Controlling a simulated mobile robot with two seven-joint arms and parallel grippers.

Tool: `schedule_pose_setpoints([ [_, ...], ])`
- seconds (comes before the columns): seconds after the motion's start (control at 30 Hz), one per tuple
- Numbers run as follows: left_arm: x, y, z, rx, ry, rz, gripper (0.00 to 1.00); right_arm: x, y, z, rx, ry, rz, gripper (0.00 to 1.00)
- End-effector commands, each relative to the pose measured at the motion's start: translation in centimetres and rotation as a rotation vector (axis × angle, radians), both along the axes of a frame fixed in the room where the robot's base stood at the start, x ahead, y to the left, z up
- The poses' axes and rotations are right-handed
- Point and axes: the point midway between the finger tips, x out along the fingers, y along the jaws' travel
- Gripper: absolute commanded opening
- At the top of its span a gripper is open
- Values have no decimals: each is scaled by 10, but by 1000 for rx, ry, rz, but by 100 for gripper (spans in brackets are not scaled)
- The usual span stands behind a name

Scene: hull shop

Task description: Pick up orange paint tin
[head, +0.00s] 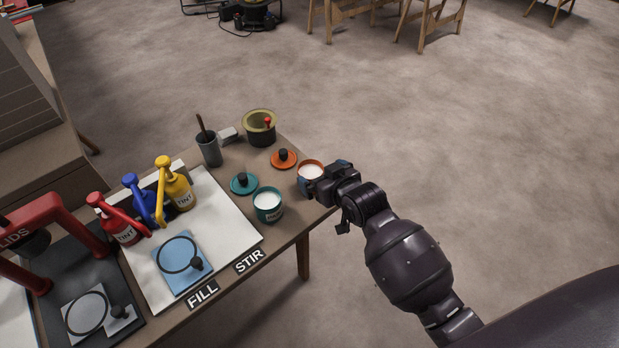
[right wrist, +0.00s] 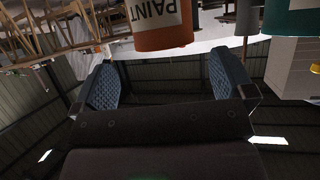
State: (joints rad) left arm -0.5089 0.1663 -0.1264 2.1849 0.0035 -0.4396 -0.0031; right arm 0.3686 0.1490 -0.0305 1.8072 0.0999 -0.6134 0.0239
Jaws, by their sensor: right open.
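The orange paint tin (head: 309,172) stands open at the right end of the table, filled with white paint. My right gripper (head: 325,183) is at its right side and hides part of it. In the right wrist view the orange tin (right wrist: 163,37), with a white label reading PAINT, is beyond and between the two blue-padded fingers (right wrist: 163,75). The fingers are spread with nothing between them. An orange lid (head: 284,158) with a black knob lies on the table just behind and left of the tin. My left gripper is not in view.
A teal tin (head: 268,207) and teal lid (head: 244,184) are left of the orange tin. Behind are an olive pot (head: 259,127) and a grey cup with a stick (head: 208,149). Floor right of the table is clear.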

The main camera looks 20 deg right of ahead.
Motion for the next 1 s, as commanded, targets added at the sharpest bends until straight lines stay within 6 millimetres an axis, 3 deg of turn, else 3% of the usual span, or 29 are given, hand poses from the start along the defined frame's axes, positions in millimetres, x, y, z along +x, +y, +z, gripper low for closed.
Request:
schedule_pose_setpoints([
  [0.23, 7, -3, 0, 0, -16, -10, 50, 11, 3, -10, 1, 2, 0, 100],
  [0.43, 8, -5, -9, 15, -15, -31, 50, 30, 11, -32, 2, 9, 0, 100],
  [0.6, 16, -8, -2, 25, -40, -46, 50, 45, 13, -34, 1, 3, 0, 100],
  [0.9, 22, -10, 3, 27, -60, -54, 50, 49, 13, -31, 0, -2, 0, 100],
  [1.0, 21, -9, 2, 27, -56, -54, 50, 49, 13, -31, 0, -2, 0, 88],
])
